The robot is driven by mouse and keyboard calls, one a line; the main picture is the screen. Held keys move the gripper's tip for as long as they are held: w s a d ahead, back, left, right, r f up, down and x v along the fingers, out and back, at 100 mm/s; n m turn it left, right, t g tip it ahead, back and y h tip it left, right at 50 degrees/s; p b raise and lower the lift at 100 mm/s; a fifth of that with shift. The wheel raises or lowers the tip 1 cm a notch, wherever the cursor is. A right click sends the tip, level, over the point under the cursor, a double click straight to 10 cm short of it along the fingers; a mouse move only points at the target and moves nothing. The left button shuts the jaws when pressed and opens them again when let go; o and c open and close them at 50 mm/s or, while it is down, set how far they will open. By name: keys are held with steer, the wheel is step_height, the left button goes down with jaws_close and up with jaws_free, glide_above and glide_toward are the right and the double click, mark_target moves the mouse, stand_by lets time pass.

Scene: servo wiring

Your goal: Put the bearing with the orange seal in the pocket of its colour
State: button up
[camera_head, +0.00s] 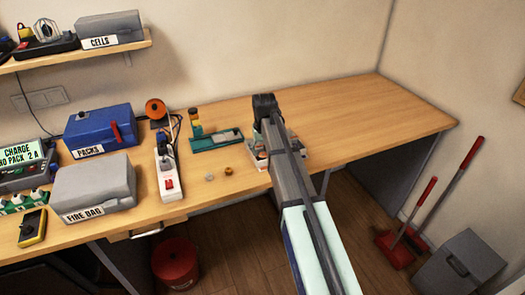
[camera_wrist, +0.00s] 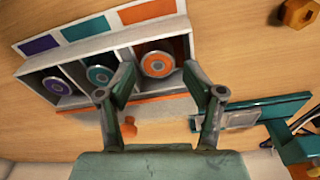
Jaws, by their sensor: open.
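A pale tray (camera_wrist: 30,68) with three pockets lies below my gripper in the wrist view. Its colour patches are purple, teal and orange from left to right. The bearing with the orange seal (camera_wrist: 158,66) sits in the right pocket, by the orange patch (camera_wrist: 147,11). The teal-sealed bearing (camera_wrist: 100,76) is in the middle pocket and the purple-sealed bearing (camera_wrist: 57,87) in the left one. My gripper (camera_wrist: 159,74) is open, its fingers appearing on either side of the orange bearing; I see no contact. In the head view my arm hides much of the tray.
A teal tool (camera_head: 217,138) lies left of the tray. A brass nut (camera_head: 228,172) and a silver piece (camera_head: 209,177) lie nearby. A power strip (camera_head: 168,172) and blue case (camera_head: 97,130) stand further left. The bench (camera_head: 370,115) is clear on the right.

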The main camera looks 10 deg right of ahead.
mark_target(263, 157)
step_height(263, 157, up, 13)
steer(key=s+b, duration=0.1)
steer(key=b, duration=0.1)
steer(key=shift+s, duration=0.25)
steer(key=shift+f, duration=0.1)
stand_by(0.9)
